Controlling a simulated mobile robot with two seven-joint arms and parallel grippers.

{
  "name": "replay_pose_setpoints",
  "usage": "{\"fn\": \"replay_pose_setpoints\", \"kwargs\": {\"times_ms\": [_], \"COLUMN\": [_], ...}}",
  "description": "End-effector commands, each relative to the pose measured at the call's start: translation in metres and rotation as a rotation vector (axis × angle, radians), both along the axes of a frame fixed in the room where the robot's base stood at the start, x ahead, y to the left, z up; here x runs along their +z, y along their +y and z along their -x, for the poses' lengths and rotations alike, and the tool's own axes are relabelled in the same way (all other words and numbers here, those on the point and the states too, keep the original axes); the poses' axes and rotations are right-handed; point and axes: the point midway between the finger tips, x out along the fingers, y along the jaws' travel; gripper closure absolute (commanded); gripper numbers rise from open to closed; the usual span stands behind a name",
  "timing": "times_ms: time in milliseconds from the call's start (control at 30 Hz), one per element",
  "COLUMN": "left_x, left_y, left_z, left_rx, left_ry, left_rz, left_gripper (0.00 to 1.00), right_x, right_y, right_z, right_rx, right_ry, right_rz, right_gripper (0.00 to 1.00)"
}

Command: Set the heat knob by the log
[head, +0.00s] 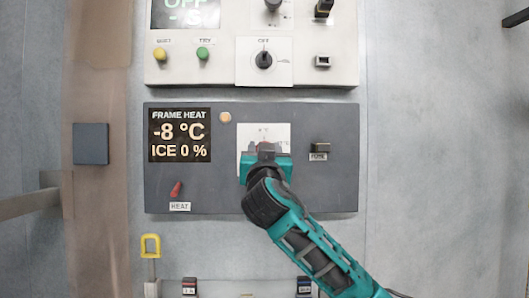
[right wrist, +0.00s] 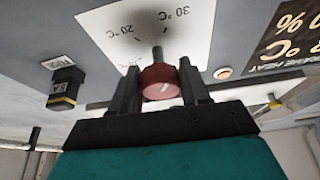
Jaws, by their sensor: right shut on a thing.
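The heat knob is a round red knob (right wrist: 160,82) with a white mark, on a white dial plate (head: 279,134) printed with 20 °C and 30 °C in the right wrist view. My right gripper (head: 265,152) covers most of it in the head view. In the right wrist view its two dark fingers (right wrist: 160,92) stand on either side of the knob, shut on it. The display (head: 180,135) reads FRAME HEAT, -8 °C, ICE 0 %. No log is recognisable in these views. My left gripper is not in view.
A red HEAT lever (head: 176,189) sits lower left on the grey panel, with an orange lamp (head: 225,117) and a FUSE block (head: 320,148). The white panel (head: 212,68) above has a black knob and buttons. A yellow handle (head: 150,243) is below left.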

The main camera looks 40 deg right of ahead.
Motion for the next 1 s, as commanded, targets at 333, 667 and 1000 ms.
{"fn": "replay_pose_setpoints", "kwargs": {"times_ms": [333, 667, 1000], "left_x": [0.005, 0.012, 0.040], "left_y": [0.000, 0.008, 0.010], "left_z": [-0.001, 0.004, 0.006], "left_rx": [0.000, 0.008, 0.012], "left_ry": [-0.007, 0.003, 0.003], "left_rz": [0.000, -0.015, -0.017], "left_gripper": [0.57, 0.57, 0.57], "right_x": [0.000, 0.002, 0.004], "right_y": [0.000, -0.001, -0.001], "right_z": [0.000, 0.001, 0.001], "right_rx": [0.001, 0.000, 0.000], "right_ry": [0.096, 0.290, 0.501], "right_rz": [0.112, 0.341, 0.589], "right_gripper": [0.84, 0.84, 0.84]}}
